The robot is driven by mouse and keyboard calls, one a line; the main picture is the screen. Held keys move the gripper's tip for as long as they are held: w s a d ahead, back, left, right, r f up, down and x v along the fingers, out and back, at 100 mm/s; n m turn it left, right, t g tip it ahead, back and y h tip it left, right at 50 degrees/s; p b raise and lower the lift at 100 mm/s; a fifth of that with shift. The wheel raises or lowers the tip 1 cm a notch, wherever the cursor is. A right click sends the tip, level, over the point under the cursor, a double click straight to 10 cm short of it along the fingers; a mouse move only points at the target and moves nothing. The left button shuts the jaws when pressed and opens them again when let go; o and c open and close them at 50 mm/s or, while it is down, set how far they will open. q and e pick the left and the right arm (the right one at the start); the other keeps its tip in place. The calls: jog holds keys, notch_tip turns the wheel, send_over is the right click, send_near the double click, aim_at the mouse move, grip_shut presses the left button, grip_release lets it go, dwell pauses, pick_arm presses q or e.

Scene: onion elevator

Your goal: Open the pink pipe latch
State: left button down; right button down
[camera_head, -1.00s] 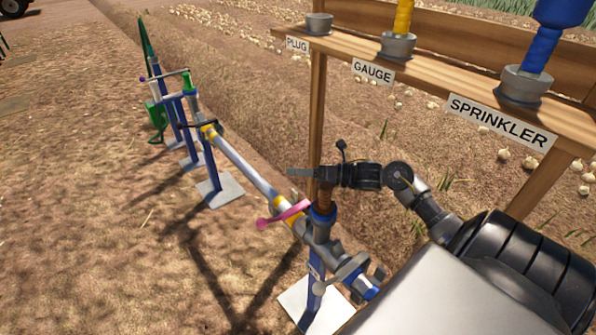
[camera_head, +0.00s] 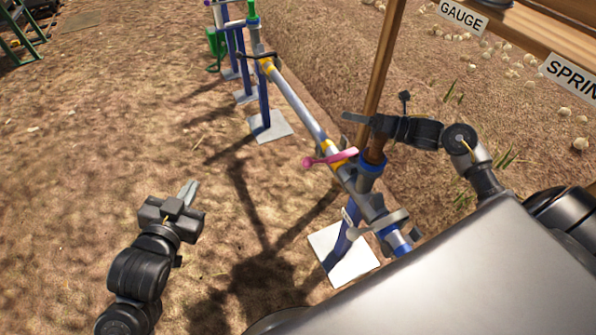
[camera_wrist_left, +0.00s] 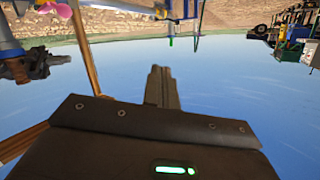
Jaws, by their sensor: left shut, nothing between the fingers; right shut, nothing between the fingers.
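The pink latch (camera_head: 331,159) is a handle with a round knob, mounted on the pipe (camera_head: 302,111) beside a blue-collared upright post (camera_head: 369,172). It also shows at the top left of the left wrist view (camera_wrist_left: 58,9). My left gripper (camera_head: 189,191) is shut and empty, over bare ground to the left of the latch and apart from it. The left wrist view shows its closed fingers (camera_wrist_left: 160,84). My right gripper (camera_head: 356,118) is shut and empty, above and just right of the latch, close to the post top. Whether it touches the post I cannot tell.
A wooden rack with GAUGE (camera_head: 464,16) and SPRINKLER (camera_head: 573,74) labels stands at the upper right. Blue stands on grey plates (camera_head: 268,127) support the pipe. The ground on the left is open.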

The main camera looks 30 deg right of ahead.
pick_arm(q)
jog(key=w+d+r+m+g+h, duration=0.2)
jog(key=w+d+m+h, duration=0.15)
jog(key=d+m, duration=0.75)
jog(key=w+d+f+m+g+h, duration=0.1)
jog(key=d+f+m+g, duration=0.2)
jog(key=f+m, duration=0.35)
jog(key=w+d+f+m+g+h, duration=0.1)
jog(key=d+f+m+g, duration=0.25)
jog(key=m, duration=0.65)
notch_tip(320, 180, down, 8)
jog(key=s+a+m+g, duration=0.2)
jog(key=a+m+g, duration=0.1)
jog(key=m, duration=0.7)
jog(key=d+r+m+h, duration=0.1)
jog(key=d+m, duration=0.1)
jog(key=d, duration=1)
jog(key=shift+w+r+m, duration=0.15)
jog(key=shift+r+m, duration=0.15)
jog(key=shift+m, duration=0.05)
jog(key=shift+g, duration=0.25)
